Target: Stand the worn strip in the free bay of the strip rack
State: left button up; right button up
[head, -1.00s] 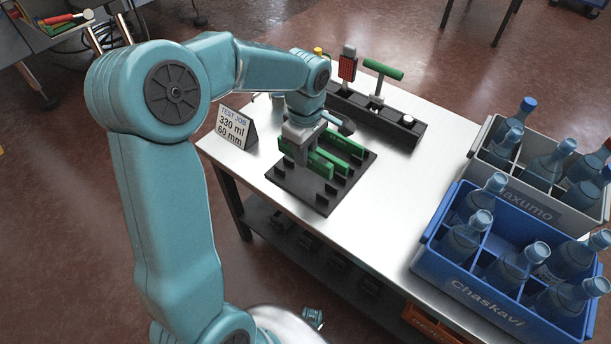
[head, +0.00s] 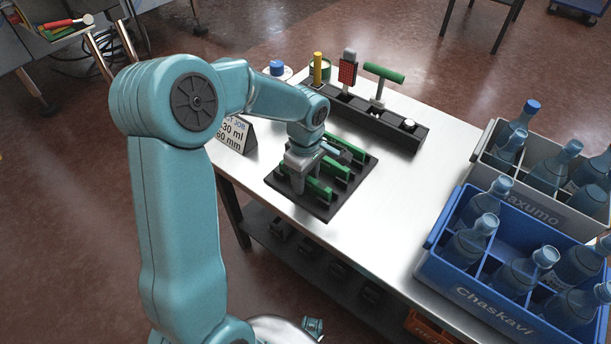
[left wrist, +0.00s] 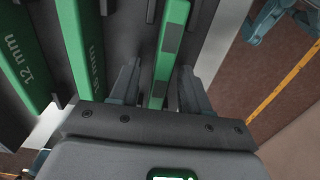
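The strip rack (head: 328,210) is a black board with rows of slotted posts on the steel table. A third green strip (head: 319,188) with dark patches, seemingly the worn one, appears upright in the nearest bay; in the left wrist view this strip (left wrist: 170,42) runs between my fingers. My left gripper (head: 302,186) is down over its end, fingers (left wrist: 160,92) apart with a gap on each side. My right gripper is not in view.
Behind the rack, a black holder rail (head: 372,120) carries a yellow piece, a red piece and a green-handled tool. A job sign (head: 235,132) stands left. Blue (head: 470,285) and grey (head: 555,215) bottle crates fill the right. Bare tabletop lies between.

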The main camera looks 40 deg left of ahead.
pick_arm(q)
jog(key=shift+r+p, duration=0.3)
notch_tip(320, 180, up, 12)
jog(key=p, duration=0.2)
jog(key=shift+f+p, duration=0.15)
jog(key=shift+p, duration=0.25)
dwell(0.3)
